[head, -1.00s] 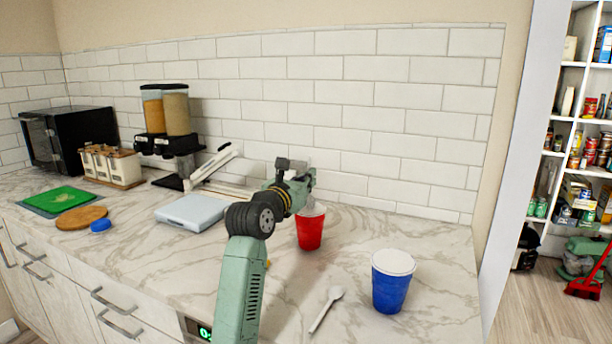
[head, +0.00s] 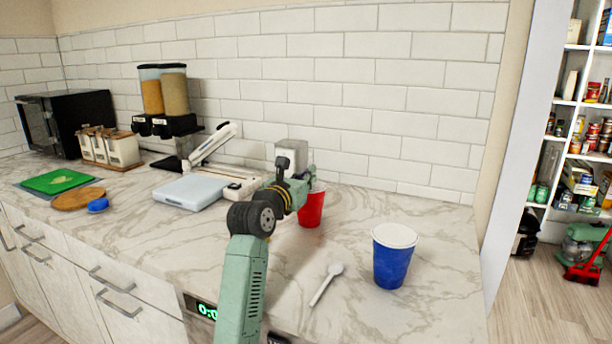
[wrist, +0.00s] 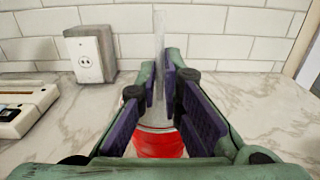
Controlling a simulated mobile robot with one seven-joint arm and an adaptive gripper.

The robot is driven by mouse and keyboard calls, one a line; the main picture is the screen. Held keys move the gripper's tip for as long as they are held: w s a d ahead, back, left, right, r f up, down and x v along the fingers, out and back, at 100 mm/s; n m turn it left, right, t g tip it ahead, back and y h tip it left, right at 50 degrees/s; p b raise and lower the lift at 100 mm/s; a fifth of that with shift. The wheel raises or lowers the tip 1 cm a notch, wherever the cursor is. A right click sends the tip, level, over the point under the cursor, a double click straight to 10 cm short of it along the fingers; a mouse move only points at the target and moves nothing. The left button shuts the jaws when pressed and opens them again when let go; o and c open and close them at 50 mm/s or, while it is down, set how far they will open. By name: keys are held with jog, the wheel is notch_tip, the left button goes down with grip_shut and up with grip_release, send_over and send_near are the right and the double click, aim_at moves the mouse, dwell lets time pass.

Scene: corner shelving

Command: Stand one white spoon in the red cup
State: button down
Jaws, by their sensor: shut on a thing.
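The red cup (head: 312,210) stands on the marble counter, partly hidden by my gripper (head: 307,182) at its rim. In the wrist view the cup (wrist: 158,147) shows low between the fingers. My gripper (wrist: 162,88) is shut on a pale, slim upright piece that looks like a white spoon (wrist: 159,40). It stands over the cup; whether its lower end is inside the cup I cannot tell. Another white spoon (head: 326,284) lies on the counter in front, left of the blue cup (head: 394,258).
A pale blue scale-like box (head: 189,192) and a white slicer-like tool (head: 212,145) lie to the left. The counter right of the red cup is clear up to the blue cup.

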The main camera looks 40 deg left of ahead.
jog(key=c, duration=1.7)
grip_release()
jog(key=shift+o, duration=0.2)
jog(key=shift+s, duration=0.15)
jog(key=v, duration=1.1)
jog(key=shift+s+d, duration=0.25)
jog(key=shift+s, duration=0.1)
jog(key=shift+r, duration=0.1)
